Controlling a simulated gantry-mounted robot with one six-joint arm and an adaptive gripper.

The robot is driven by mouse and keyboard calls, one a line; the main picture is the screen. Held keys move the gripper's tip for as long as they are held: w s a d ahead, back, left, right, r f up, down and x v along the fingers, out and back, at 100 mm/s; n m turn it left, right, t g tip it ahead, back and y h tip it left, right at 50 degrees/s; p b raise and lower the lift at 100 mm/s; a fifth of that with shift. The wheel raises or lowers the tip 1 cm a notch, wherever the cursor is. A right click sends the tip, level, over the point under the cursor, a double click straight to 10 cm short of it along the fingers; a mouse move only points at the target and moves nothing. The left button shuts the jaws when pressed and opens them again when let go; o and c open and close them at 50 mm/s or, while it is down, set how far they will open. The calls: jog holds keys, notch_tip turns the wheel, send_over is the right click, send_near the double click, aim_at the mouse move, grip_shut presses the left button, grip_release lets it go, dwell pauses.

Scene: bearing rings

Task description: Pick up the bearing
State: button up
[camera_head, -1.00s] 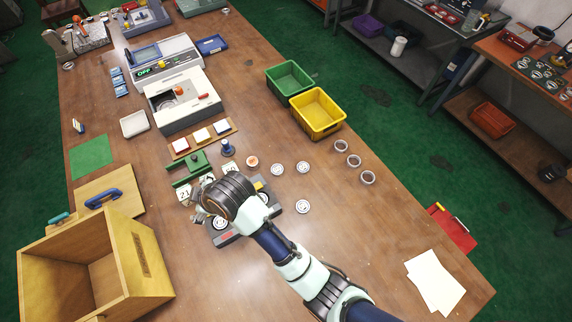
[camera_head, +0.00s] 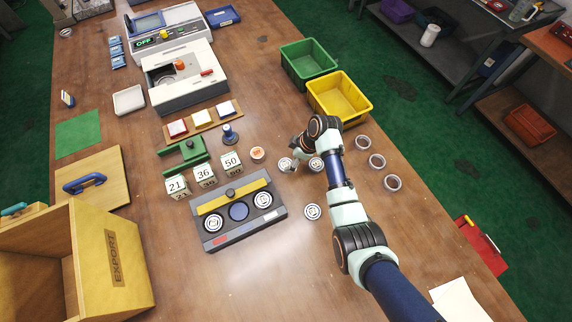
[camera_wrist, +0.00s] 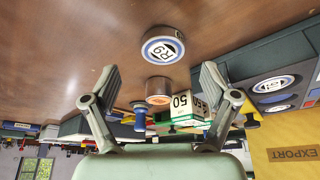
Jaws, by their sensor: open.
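Several round metal bearings with white printed faces lie around the bench. One bearing (camera_head: 285,164) lies at my gripper (camera_head: 294,160), another bearing (camera_head: 316,163) is just right of it, and a third bearing (camera_head: 312,212) lies nearer. Two bearings (camera_head: 212,222) (camera_head: 264,200) sit in the dark fixture (camera_head: 238,236), either side of a blue disc. In the wrist view my gripper (camera_wrist: 160,78) is open and empty. A bearing (camera_wrist: 163,46) lies ahead of the fingertips, face visible, apart from both fingers. The fingers partly show in the head view.
An orange-faced disc (camera_head: 257,153) lies left of my gripper, with numbered blocks (camera_head: 204,174) beyond it. Yellow (camera_head: 340,108) and green (camera_head: 308,72) bins stand behind. Bench around the near bearing is clear.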

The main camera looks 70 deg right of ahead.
aim_at(286, 164)
jog(key=x, duration=0.2)
jog(key=b+x, duration=0.1)
jog(key=shift+s+a+f, duration=0.15)
jog(key=shift+a+f, duration=0.1)
jog(key=shift+f, duration=0.05)
jog(key=shift+w+f, duration=0.2)
jog(key=shift+f, duration=0.1)
jog(key=c, duration=1.4)
jog(key=shift+r, duration=0.2)
notch_tip(286, 164, up, 20)
jog(key=p, duration=0.4)
jog(key=shift+f, duration=0.15)
